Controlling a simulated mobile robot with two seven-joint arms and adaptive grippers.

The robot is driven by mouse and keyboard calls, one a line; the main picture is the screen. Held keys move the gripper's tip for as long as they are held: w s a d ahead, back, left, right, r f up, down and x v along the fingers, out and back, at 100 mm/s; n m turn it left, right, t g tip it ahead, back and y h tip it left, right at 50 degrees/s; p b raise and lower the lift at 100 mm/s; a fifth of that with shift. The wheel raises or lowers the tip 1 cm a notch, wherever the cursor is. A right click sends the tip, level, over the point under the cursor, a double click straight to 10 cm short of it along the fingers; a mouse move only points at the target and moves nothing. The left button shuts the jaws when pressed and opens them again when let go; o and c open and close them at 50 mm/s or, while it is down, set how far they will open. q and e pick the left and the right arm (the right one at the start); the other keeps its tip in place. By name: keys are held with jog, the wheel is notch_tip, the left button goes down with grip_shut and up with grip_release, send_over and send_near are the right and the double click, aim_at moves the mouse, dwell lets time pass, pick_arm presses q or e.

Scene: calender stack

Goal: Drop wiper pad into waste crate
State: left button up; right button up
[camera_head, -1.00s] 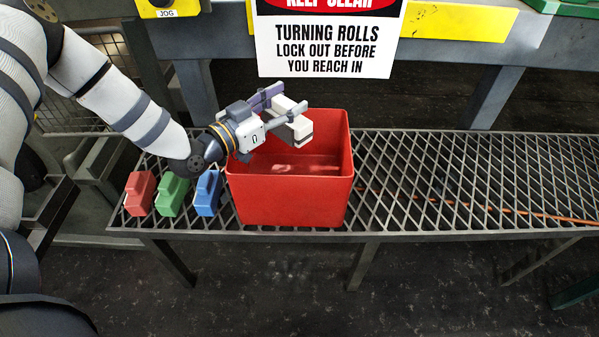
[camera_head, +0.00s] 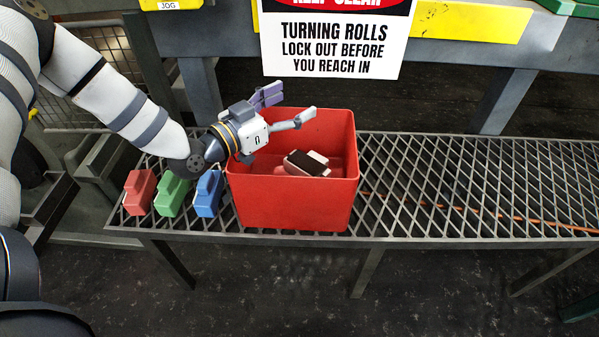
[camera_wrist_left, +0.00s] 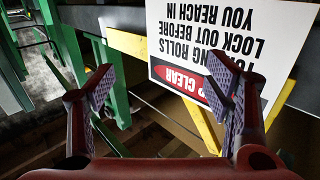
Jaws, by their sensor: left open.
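The red waste crate (camera_head: 293,206) stands on the grated bench. The wiper pad (camera_head: 307,163), whitish with a dark brown face, is inside the crate opening, tilted and apart from my gripper. I cannot tell whether it touches the crate floor. My left gripper (camera_head: 287,106) is above the crate's left and back part, fingers spread and empty. In the left wrist view its open fingers (camera_wrist_left: 163,88) have nothing between them; the pad does not show there. My right gripper is not in view.
A red block (camera_head: 139,192), a green block (camera_head: 171,194) and a blue block (camera_head: 208,193) stand left of the crate. A warning sign (camera_head: 335,45) hangs behind it, also in the left wrist view (camera_wrist_left: 205,45).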

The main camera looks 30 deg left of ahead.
pick_arm(q)
notch_tip(320, 180, up, 8)
jog(key=shift+r, duration=0.1)
dwell(0.4)
